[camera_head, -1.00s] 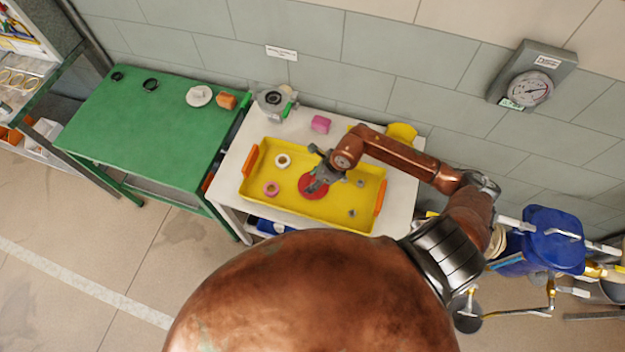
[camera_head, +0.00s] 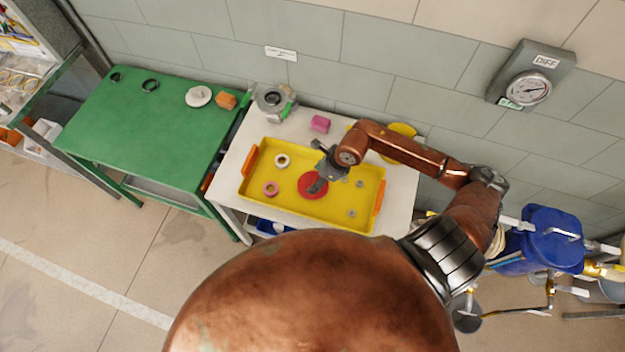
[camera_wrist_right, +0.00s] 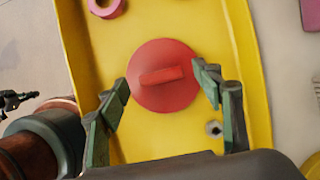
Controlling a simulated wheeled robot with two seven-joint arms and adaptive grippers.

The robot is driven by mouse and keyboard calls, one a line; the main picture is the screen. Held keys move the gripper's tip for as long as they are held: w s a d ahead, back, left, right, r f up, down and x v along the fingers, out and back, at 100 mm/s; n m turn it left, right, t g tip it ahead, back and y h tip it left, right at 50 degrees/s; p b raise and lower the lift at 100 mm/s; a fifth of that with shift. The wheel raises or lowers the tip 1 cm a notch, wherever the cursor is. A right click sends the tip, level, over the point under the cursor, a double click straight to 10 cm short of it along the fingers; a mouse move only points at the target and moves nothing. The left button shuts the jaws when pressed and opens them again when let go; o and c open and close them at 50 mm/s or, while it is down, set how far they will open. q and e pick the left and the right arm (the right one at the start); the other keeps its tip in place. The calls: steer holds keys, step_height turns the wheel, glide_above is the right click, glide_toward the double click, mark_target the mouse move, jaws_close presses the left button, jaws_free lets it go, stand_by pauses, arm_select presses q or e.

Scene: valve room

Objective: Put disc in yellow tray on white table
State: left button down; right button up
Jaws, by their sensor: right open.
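A red disc (camera_head: 309,184) with a raised bar across its top lies flat in the yellow tray (camera_head: 283,210) on the white table (camera_head: 229,186). In the right wrist view the disc (camera_wrist_right: 163,75) lies just beyond and between my right gripper's fingers. My right gripper (camera_head: 319,166) is open and empty, over the tray at the disc's upper right. The right wrist view shows its two fingertips (camera_wrist_right: 164,88) apart, with a gap beside the disc. My left gripper is not in view.
A green table (camera_head: 150,130) adjoins at left.

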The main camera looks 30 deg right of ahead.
steer(key=v, duration=0.9)
